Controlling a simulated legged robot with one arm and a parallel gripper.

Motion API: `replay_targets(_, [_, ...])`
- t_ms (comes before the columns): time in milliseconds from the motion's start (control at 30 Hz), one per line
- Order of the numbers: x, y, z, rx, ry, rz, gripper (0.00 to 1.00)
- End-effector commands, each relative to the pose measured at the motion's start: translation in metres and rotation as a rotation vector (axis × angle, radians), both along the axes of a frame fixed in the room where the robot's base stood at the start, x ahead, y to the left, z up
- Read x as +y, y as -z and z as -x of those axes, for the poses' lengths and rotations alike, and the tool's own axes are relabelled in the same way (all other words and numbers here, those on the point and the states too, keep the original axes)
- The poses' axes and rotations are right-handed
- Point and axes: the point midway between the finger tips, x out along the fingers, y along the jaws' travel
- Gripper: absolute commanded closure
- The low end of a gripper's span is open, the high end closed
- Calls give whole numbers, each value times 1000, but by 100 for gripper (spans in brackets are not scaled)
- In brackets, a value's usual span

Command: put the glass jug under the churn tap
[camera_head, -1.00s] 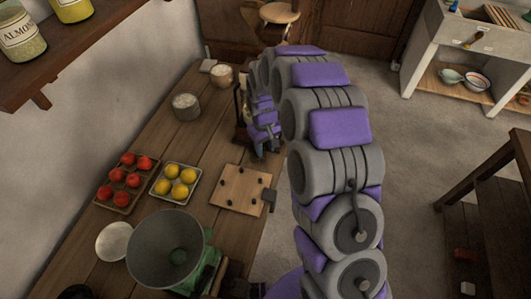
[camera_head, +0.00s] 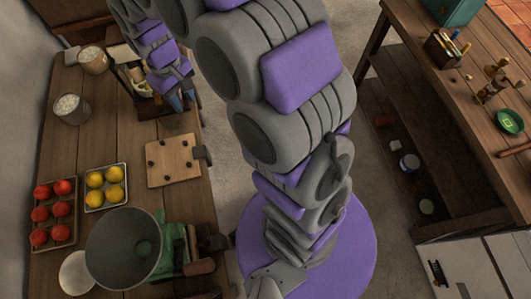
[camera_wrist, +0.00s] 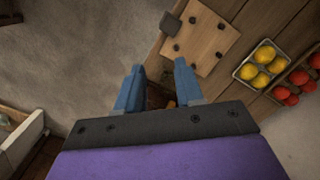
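I cannot make out a glass jug or a churn tap in either view. My gripper (camera_wrist: 158,85) is open in the wrist view, its two blue fingers apart with no jug between them. Part of a dark wooden thing shows low between the fingers. In the head view my gripper (camera_head: 184,102) hangs by the right edge of the left table (camera_head: 125,135), beside a dark wooden stand (camera_head: 150,104) with pale items that my arm partly hides.
A board with dark knobs (camera_head: 172,160), a tray of lemons (camera_head: 105,205), red fruit (camera_head: 62,187) and a large grey bowl (camera_head: 105,235) occupy the left table. Two pots of white stuff stand farther back. Another table (camera_head: 445,75) is at right. Open floor (camera_head: 225,165) lies between.

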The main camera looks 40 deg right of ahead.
Motion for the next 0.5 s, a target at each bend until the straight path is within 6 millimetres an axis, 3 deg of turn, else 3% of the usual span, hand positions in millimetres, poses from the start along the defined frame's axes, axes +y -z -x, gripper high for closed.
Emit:
replay_targets(200, [-25,-39,74,17,81,10,63])
replay_targets(500, [-52,-63,181,46,206,28,63])
